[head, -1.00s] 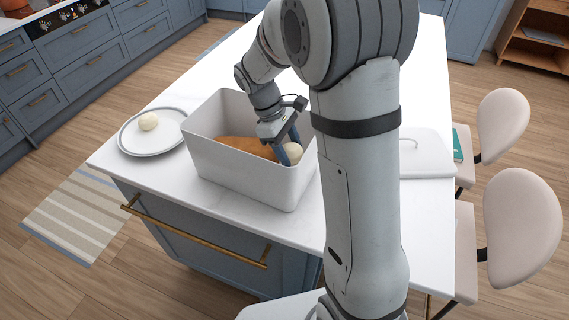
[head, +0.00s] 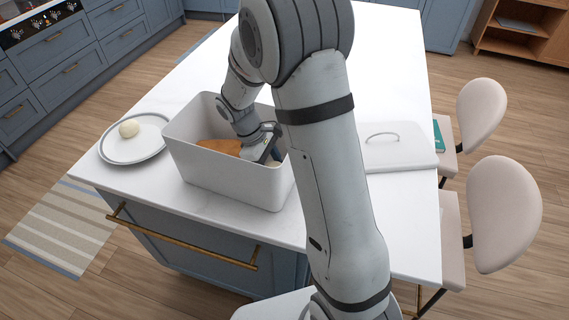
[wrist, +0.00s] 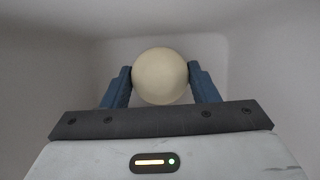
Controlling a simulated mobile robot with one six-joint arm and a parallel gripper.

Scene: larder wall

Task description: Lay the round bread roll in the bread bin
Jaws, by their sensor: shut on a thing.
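The bread bin (head: 222,184) is a deep white open box on the island worktop. My gripper (wrist: 160,82) is shut on a pale round bread roll (wrist: 160,76), with a blue finger on each side of it. In the head view my gripper (head: 272,157) is down inside the right part of the bin, and the roll in it is mostly hidden. Pale bin walls surround the roll in the wrist view; I cannot tell whether it touches the floor. A brown loaf (head: 218,146) lies in the bin to the left of my gripper.
A second pale round piece (head: 129,128) sits on a white plate (head: 118,150) left of the bin. A white lid (head: 400,150) with a handle lies on the worktop at the right. Two beige chairs (head: 505,213) stand beyond it. The worktop behind the bin is clear.

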